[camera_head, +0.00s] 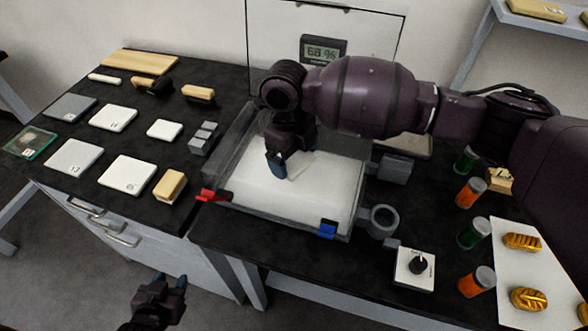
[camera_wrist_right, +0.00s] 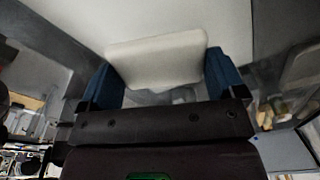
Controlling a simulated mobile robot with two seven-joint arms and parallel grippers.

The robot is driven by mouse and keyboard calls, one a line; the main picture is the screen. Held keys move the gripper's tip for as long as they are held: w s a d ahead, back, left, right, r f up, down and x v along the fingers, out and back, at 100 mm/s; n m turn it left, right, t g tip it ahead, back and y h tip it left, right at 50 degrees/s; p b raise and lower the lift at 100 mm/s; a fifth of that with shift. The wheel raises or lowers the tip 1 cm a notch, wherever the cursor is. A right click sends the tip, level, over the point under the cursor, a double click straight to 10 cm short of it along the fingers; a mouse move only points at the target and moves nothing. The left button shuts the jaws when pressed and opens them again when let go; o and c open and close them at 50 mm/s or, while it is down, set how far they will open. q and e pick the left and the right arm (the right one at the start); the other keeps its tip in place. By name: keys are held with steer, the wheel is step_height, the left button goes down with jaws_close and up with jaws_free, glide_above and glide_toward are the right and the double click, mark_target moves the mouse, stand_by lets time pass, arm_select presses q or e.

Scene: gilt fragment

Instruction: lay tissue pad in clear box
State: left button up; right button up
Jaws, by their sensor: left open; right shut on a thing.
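The clear box (camera_head: 353,226) stands on the black bench, with a white surface (camera_head: 315,197) filling its floor. My right gripper (camera_head: 284,164) points down inside the box outline, above that white surface. In the right wrist view, the right gripper (camera_wrist_right: 163,76) is shut on the white tissue pad (camera_wrist_right: 157,58), its blue fingers at either side of the pad. In the head view the pad (camera_head: 301,164) is pale against the white and partly hidden by the gripper; whether it touches the floor I cannot tell. My left gripper (camera_head: 169,282) is open and empty, low in front of the benches.
A red clip (camera_head: 212,195) and blue clip (camera_head: 328,229) sit at the box's front edge. A grey ring holder (camera_head: 382,221), a dial unit (camera_head: 415,268) and several capped jars (camera_head: 473,232) stand right. Pale tiles and wooden-handled tools (camera_head: 170,185) lie left.

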mark_target(294, 171)
steer(key=shift+f, duration=2.75)
steer(key=o, duration=0.6)
steer(key=shift+r, duration=0.1)
steer(key=r, duration=0.8)
steer(key=w+a+r, duration=0.1)
steer(key=r, duration=0.3)
